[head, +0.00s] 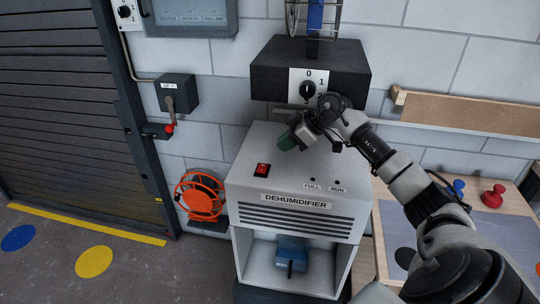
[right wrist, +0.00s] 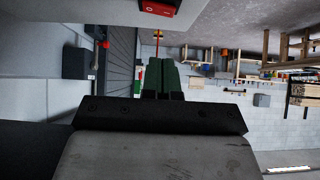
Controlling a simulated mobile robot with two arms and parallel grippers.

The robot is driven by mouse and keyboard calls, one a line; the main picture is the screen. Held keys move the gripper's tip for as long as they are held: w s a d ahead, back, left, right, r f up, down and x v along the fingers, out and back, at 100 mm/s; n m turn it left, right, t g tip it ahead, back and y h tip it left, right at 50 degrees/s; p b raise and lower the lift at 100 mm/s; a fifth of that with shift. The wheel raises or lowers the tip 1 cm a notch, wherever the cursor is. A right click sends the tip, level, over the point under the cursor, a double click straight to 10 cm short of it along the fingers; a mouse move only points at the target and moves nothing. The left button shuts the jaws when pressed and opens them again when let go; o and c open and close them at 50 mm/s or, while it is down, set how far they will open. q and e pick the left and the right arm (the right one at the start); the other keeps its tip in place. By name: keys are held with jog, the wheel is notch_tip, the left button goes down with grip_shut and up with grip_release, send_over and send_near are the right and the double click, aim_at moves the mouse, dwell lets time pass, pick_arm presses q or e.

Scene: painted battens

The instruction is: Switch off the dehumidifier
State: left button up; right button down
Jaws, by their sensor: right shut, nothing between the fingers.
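The dehumidifier (head: 248,192) is a pale grey box with a name label, dark louvres and an open lower bay. A red rocker switch (head: 262,169) sits at the left of its sloped upper panel; it also shows at the top edge of the right wrist view (right wrist: 158,7). I cannot tell which side is pressed. The FULL and RUN lamps beside it look dark. My right gripper (head: 287,142) is over the back of the panel, to the right of and beyond the switch, apart from it. Its green fingers (right wrist: 160,76) are shut and empty. My left gripper is out of view.
A black box with a rotary knob (head: 307,90) and a fan stands above the dehumidifier. A lever box (head: 176,92) is on the wall at left. An orange cable reel (head: 200,197) sits at left, and a workbench (head: 446,240) at right. Floor at left is clear.

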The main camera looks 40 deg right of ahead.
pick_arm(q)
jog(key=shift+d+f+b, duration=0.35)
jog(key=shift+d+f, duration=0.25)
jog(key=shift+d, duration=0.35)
pick_arm(e)
jog(key=v, duration=0.4)
jog(key=shift+d, duration=0.15)
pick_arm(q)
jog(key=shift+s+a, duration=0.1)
